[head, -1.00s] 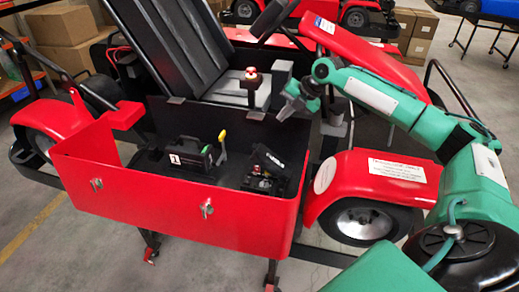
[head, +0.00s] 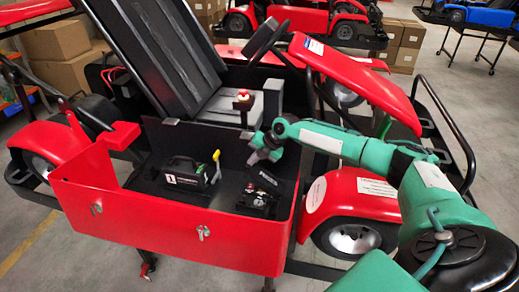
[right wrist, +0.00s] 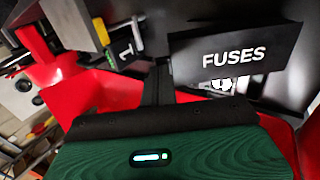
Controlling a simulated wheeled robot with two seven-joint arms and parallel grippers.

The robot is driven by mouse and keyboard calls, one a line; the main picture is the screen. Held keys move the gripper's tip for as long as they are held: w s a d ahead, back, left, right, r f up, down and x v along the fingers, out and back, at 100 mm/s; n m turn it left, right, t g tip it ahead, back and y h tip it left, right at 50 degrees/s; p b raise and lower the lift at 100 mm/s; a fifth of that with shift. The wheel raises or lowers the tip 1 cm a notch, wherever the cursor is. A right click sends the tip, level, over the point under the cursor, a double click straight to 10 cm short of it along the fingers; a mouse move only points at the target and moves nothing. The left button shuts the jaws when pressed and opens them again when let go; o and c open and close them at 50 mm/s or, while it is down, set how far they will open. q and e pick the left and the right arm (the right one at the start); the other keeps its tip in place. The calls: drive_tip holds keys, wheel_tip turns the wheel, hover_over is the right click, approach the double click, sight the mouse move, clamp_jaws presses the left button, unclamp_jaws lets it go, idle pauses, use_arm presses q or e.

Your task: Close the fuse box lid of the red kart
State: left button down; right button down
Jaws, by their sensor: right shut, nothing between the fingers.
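The red kart (head: 165,222) fills the middle of the head view, with an open side compartment. The fuse box (head: 256,201) sits in the compartment's right part. Its black lid (head: 265,181) stands raised and open, with white lettering. In the right wrist view the lid (right wrist: 229,70) reads "FUSES" upright, and a little of the box's inside shows below it. My right gripper (head: 256,154) is shut and empty, just above and behind the lid in the head view; I see no clear contact. My left gripper is not in view.
A red-topped button (head: 243,97) is behind. The red front panel walls the compartment; the kart's steering wheel (head: 265,40) and red fender (head: 350,200) are nearby.

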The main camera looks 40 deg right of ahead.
drive_tip(key=shift+w+a+f, duration=0.1)
drive_tip(key=shift+f, duration=0.15)
